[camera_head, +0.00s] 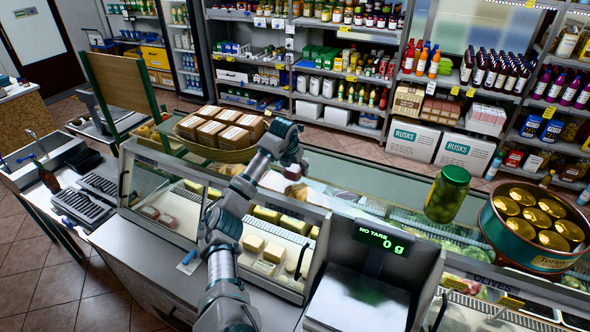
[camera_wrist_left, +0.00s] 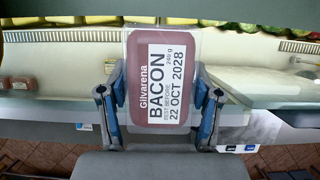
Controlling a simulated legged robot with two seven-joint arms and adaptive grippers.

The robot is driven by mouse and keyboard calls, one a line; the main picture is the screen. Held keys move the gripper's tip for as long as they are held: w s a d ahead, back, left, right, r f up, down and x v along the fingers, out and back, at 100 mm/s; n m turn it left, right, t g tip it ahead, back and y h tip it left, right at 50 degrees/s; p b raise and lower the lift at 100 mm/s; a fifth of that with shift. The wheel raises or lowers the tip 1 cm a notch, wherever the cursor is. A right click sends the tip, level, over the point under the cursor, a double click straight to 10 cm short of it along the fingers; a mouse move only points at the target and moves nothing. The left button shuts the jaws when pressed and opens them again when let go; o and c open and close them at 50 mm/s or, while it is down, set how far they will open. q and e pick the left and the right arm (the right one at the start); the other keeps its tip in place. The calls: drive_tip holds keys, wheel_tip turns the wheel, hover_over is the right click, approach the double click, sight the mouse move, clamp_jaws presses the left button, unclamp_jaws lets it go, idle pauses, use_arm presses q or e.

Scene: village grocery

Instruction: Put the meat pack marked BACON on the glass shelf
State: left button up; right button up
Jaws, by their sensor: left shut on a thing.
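The meat pack marked BACON (camera_wrist_left: 135,75) is a reddish-brown pack with a white label, dated 22 OCT 2028, in the left wrist view. My left gripper (camera_wrist_left: 160,105) is shut on it, one finger at each side. In the head view my left gripper (camera_head: 291,158) is above the counter, right of the basket; the pack is mostly hidden there. A long pale glass surface (camera_head: 350,178) runs along the counter top behind the display case; I cannot tell if it is the glass shelf. My right gripper is not in view.
A basket of brown boxes (camera_head: 225,153) stands left of the gripper. A green jar (camera_head: 447,194) and a tub of gold-lidded tins (camera_head: 507,238) stand to the right. A scale (camera_head: 358,298) is in front. More meat packs (camera_head: 150,212) lie in the display case.

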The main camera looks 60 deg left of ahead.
use_arm(q)
drive_tip(key=shift+w+a+f, duration=0.15)
drive_tip(key=shift+a+f, duration=0.05)
drive_tip(key=shift+f, duration=0.05)
drive_tip(key=shift+d+f, duration=0.15)
drive_tip(key=shift+f, duration=1.4)
drive_tip(key=o, duration=1.5)
drive_tip(key=shift+c, duration=0.2)
drive_tip(key=shift+r, duration=0.1)
drive_tip(key=shift+r, duration=0.35)
drive_tip(key=v, duration=1.1)
drive_tip(key=shift+r, duration=0.1)
